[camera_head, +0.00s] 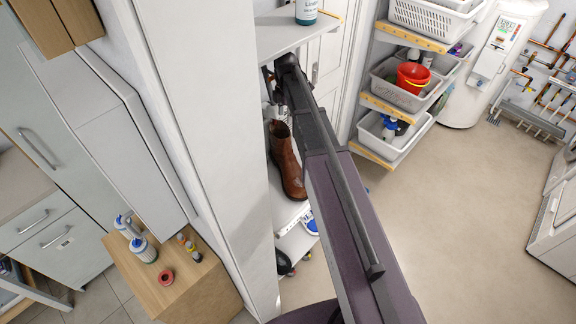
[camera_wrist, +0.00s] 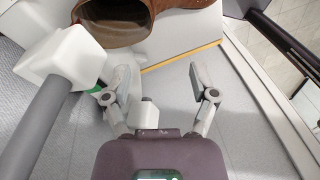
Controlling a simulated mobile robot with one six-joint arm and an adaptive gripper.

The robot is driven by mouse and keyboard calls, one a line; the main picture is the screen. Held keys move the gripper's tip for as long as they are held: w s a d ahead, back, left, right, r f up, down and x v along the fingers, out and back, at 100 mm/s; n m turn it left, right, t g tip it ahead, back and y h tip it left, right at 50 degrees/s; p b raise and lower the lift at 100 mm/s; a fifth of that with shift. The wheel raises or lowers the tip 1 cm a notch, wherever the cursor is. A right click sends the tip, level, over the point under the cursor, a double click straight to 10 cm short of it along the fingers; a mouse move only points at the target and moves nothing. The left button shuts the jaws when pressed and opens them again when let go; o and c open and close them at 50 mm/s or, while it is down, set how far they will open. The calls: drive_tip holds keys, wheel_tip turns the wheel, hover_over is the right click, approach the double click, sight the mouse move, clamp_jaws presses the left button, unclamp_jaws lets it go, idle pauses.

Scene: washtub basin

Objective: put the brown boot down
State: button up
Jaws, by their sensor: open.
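The brown boot (camera_head: 285,160) stands upright on a white shelf (camera_head: 290,212) in the head view, partly hidden behind my arm. In the wrist view the boot (camera_wrist: 165,18) is at the top edge, with its dark opening facing the camera. My gripper (camera_wrist: 162,78) is open and empty, its two fingers spread below the boot and apart from it. In the head view my gripper (camera_head: 270,85) shows only partly, above the boot at the shelf unit.
An upper shelf (camera_head: 290,32) with a bottle (camera_head: 306,10) is just above my gripper. White tubs, one holding a red bucket (camera_head: 412,77), stand on shelves to the right. A tall white panel (camera_head: 205,130) rises left of the boot. Open floor (camera_head: 460,220) lies to the right.

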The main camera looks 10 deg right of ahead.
drive_tip(key=b, duration=0.8)
hover_over(285, 147)
drive_tip(key=w, duration=0.2)
drive_tip(key=shift+f, duration=3.9)
drive_tip(key=shift+s+d+f+b, duration=0.15)
drive_tip(key=shift+d+f+b, duration=0.15)
drive_tip(key=shift+f, duration=0.3)
drive_tip(key=shift+a+f, duration=0.1)
drive_tip(key=shift+f, duration=0.05)
drive_tip(key=f+b, duration=0.4)
drive_tip(key=s+f+b, duration=0.1)
drive_tip(key=b, duration=0.1)
drive_tip(key=shift+a+f, duration=0.15)
drive_tip(key=shift+f, duration=0.25)
drive_tip(key=shift+c, duration=0.2)
clamp_jaws()
